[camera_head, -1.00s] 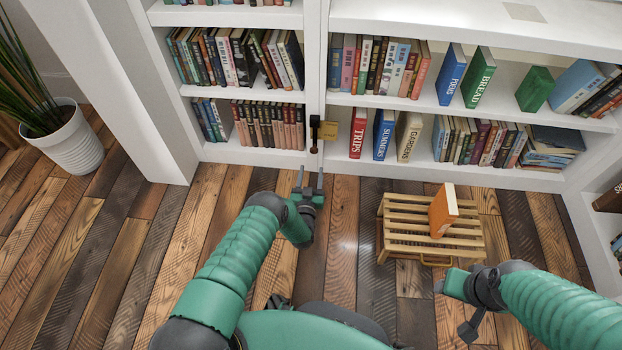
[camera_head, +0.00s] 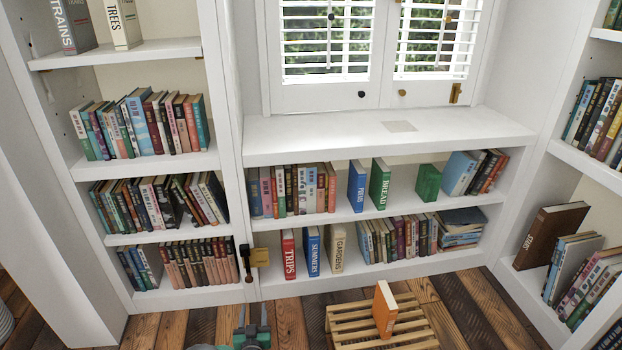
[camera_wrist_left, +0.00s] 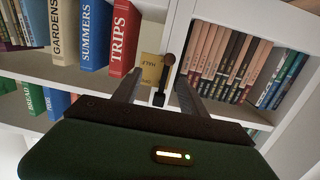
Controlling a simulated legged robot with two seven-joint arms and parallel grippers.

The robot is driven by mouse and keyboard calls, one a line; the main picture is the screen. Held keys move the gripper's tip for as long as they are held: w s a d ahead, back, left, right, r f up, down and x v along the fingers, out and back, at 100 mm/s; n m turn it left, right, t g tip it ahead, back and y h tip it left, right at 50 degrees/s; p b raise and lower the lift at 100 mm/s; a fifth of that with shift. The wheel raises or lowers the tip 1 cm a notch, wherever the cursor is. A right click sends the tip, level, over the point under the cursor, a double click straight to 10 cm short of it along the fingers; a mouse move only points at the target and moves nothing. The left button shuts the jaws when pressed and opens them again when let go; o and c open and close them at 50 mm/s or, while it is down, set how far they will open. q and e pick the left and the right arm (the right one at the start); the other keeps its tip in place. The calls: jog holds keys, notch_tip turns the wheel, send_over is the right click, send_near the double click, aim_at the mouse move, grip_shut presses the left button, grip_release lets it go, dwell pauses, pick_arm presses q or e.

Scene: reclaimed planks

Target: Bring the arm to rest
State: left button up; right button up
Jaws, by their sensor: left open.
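My left gripper (camera_head: 252,318) shows at the bottom edge of the head view, in front of the bookcase and above the plank floor. Its two fingers are apart with nothing between them. In the left wrist view the fingers (camera_wrist_left: 154,88) reach toward the bookcase upright, with a dark-knobbed latch (camera_wrist_left: 165,75) and a brass plate (camera_wrist_left: 149,68) beyond them, apart from the fingers. The rest of my left arm is mostly below the head view. My right gripper is out of view.
A slatted wooden stool (camera_head: 345,324) with an orange book (camera_head: 385,310) upright on it stands on the floor to the right. White shelves (camera_head: 290,150) full of books line the wall below a shuttered window (camera_head: 325,45). Planks (camera_head: 480,300) right of the stool are bare.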

pick_arm(q)
jog(key=w+d+r+m+g+h+p, duration=0.1)
jog(key=d+r, duration=0.1)
jog(key=r, duration=0.3)
jog(key=w+d+r+g+h+p, duration=0.1)
jog(key=d+r+g+h+p, duration=0.1)
jog(key=r, duration=0.4)
jog(key=s+d+r+m+g+p, duration=0.1)
jog(key=s+d+r+g+p, duration=0.15)
jog(key=s+r, duration=0.45)
jog(key=s+r+g+p, duration=0.1)
jog(key=s+r+g, duration=0.3)
jog(key=s, duration=0.6)
jog(key=s+a+r+g+p, duration=0.15)
jog(key=s+r, duration=0.35)
jog(key=s, duration=0.5)
jog(key=s+d+r+g+p, duration=0.1)
jog(key=s+r+g, duration=0.3)
jog(key=s, duration=0.5)
notch_tip(320, 180, up, 38)
jog(key=s+t+p, duration=0.1)
jog(key=p, duration=3.7)
jog(key=shift+s+a+r+h, duration=0.2)
jog(key=shift+a+h, duration=0.1)
